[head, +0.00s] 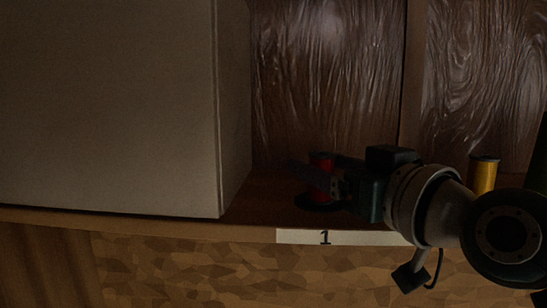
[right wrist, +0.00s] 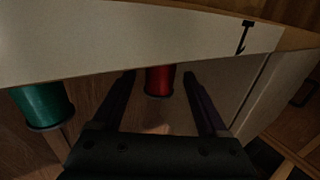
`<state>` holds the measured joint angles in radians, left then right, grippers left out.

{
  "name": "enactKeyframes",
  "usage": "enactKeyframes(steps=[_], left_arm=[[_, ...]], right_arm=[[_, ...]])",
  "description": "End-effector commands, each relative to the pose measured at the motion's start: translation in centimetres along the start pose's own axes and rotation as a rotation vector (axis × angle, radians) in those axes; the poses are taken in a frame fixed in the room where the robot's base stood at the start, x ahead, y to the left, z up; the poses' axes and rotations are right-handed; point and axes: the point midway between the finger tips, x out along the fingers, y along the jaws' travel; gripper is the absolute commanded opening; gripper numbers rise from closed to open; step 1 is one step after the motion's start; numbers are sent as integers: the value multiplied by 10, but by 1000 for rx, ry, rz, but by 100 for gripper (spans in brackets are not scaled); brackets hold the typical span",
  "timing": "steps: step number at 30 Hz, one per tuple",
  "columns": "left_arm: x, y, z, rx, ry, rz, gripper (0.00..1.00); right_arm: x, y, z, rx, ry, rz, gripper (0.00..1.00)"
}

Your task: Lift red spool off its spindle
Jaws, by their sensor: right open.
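The red spool (head: 321,161) stands upright on a dark round base on the shelf, partly hidden by my right gripper. My right gripper (head: 312,175) reaches in from the right at the spool's height, with its fingers open. In the right wrist view the red spool (right wrist: 159,80) shows between the two open fingers of the right gripper (right wrist: 160,76), with visible gaps on both sides. Part of it is hidden behind the pale label strip. The spindle inside the spool cannot be made out. My left gripper is not in view.
A large pale box (head: 110,110) stands left of the red spool. A yellow spool (head: 484,174) stands to the right, behind my arm. A teal spool (right wrist: 43,104) shows in the right wrist view. A label strip marked 1 (head: 300,236) runs along the shelf's front edge.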

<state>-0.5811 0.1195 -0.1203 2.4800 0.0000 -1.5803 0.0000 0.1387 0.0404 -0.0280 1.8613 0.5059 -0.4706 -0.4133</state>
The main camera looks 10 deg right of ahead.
Motion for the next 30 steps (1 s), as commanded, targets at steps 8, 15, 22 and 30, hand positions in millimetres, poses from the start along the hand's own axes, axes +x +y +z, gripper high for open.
enactKeyframes(steps=[8, 15, 22, 30], left_arm=[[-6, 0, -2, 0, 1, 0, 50], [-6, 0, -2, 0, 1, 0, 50], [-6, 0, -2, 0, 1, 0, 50], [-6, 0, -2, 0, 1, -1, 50]], right_arm=[[16, 0, 1, -1, 0, 1, 76], [16, 0, 1, -1, 0, 1, 68], [15, 0, 1, -1, 0, 1, 42], [15, 0, 1, -1, 0, 1, 12]])
